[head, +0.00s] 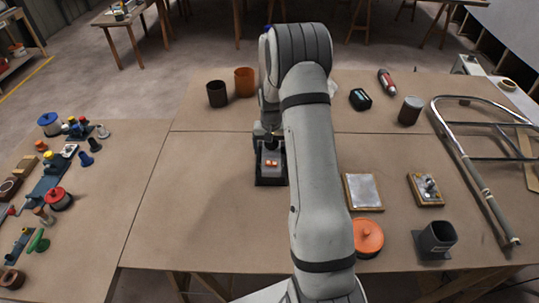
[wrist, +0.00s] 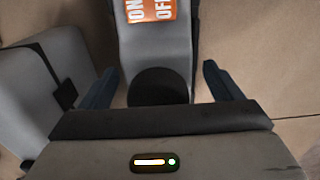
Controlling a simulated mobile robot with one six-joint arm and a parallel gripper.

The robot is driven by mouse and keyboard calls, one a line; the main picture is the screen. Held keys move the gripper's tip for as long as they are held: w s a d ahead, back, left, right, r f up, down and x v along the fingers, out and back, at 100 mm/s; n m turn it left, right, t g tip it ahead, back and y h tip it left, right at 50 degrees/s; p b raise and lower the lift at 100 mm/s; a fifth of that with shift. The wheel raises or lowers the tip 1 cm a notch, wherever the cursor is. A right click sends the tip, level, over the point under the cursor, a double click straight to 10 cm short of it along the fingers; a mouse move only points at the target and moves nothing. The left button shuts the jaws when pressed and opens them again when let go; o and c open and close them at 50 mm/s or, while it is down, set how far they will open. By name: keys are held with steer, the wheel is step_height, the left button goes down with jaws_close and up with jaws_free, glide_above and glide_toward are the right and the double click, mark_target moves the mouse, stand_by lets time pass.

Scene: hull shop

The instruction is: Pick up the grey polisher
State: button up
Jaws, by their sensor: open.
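The grey polisher (head: 271,160) stands on the brown table, left of my arm in the head view. It has a grey body, an orange label and a dark square base. In the wrist view the polisher (wrist: 160,48) shows its orange ON/OFF label at the top and a dark round part lower down. My gripper (wrist: 159,72) is open, with one dark finger on each side of the polisher and a gap on both sides. In the head view my gripper (head: 269,136) is just above and behind the polisher, partly hidden by my arm.
Dark and orange cups (head: 245,82) stand behind. To the right are a metal plate (head: 363,191), an orange lidded pot (head: 367,237), a grey square holder (head: 437,238) and a large tubular frame (head: 468,165). Several small items crowd the left table. The board left of the polisher is clear.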

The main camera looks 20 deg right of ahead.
steer(key=shift+f, duration=0.15)
steer(key=c, duration=1.7)
step_height(320, 180, up, 10)
steer(key=shift+r+b, duration=0.15)
steer(key=shift+b, duration=0.8)
